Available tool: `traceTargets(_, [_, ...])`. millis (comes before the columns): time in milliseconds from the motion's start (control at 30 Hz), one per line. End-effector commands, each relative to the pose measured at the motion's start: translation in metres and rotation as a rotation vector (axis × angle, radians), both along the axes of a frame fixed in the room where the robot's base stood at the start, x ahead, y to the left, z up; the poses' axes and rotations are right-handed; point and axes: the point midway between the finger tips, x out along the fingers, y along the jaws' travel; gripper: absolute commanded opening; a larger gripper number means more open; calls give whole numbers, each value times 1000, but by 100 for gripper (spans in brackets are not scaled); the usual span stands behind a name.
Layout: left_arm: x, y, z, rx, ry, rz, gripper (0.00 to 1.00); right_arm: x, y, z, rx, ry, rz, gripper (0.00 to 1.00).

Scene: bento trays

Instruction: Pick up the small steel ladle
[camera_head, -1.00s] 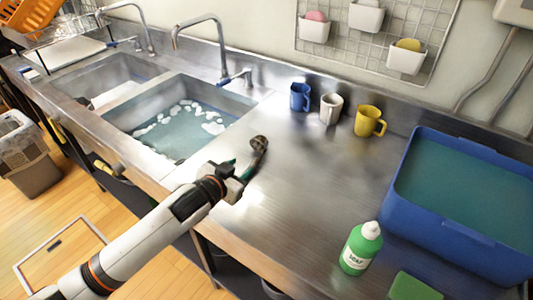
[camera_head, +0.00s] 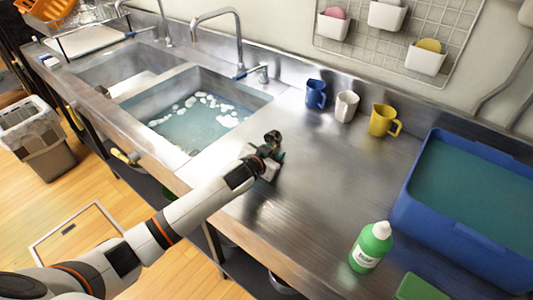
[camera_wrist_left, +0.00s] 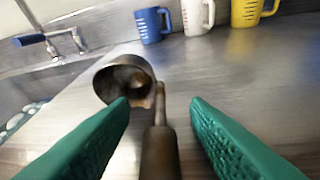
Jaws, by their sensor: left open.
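The small steel ladle (camera_head: 273,136) lies on the steel counter right of the water-filled sink, mostly hidden by my left gripper (camera_head: 272,157) in the head view. In the left wrist view its round bowl (camera_wrist_left: 124,80) faces the camera and its handle (camera_wrist_left: 160,150) runs toward me between the fingers. My left gripper, with green fingers, also shows in the left wrist view (camera_wrist_left: 160,108); it is open, with a gap on both sides of the handle. My right gripper is not in view.
Blue (camera_head: 316,94), white (camera_head: 346,106) and yellow (camera_head: 383,121) mugs stand behind the ladle. A soap bottle (camera_head: 371,248), green sponge (camera_head: 418,288) and blue tub (camera_head: 452,235) are to the right. The sink (camera_head: 262,98) is at left. The middle counter is clear.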

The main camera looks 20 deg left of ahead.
Motion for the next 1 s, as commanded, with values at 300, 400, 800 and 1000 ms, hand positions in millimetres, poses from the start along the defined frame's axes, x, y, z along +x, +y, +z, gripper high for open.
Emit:
traceTargets(300, [0,0,0,0,0,-1,20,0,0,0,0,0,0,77])
traceTargets(400, [0,0,0,0,0,0,4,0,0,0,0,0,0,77])
traceTargets(800, [0,0,10,-2,-4,0,0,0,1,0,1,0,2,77])
traceTargets(1000, [0,0,50,-2,-7,-1,0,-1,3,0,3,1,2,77])
